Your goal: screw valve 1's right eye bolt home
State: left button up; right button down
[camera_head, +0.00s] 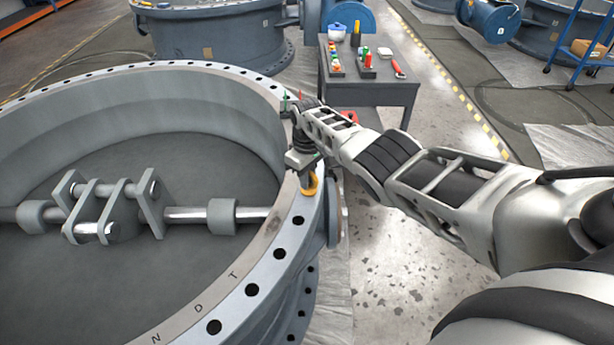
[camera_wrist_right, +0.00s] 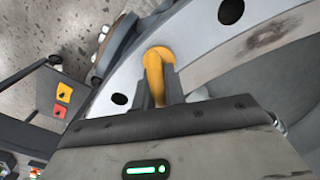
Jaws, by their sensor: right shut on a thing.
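Valve 1 (camera_head: 272,262) is the large grey ring at the left, with a flange full of bolt holes. The yellow right eye bolt (camera_head: 309,186) stands on the right side of its flange; it also shows in the right wrist view (camera_wrist_right: 154,72). My right gripper (camera_head: 307,180) points down over the flange and is shut on the eye bolt. In the right wrist view its two dark fingers (camera_wrist_right: 160,88) sit either side of the yellow ring. The thread is hidden, so how deep it sits cannot be told. My left gripper is not in view.
A grey table (camera_head: 372,88) with small parts, bottles and a red-handled tool stands behind the valve. Other blue-grey valves (camera_head: 215,35) stand at the back. A blue rack (camera_head: 583,50) is at the far right. Floor right of the valve is clear beneath my arm.

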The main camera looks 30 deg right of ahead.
jog(key=m, duration=0.6)
jog(key=shift+d+r+m+p, duration=0.15)
jog(key=shift+d+m+p, duration=0.05)
jog(key=shift+m+p, duration=0.1)
jog(key=m, duration=0.5)
jog(key=shift+d, duration=0.1)
jog(key=shift+m, duration=0.3)
jog(key=c, duration=1.5)
grip_release()
jog(key=shift+o, duration=0.2)
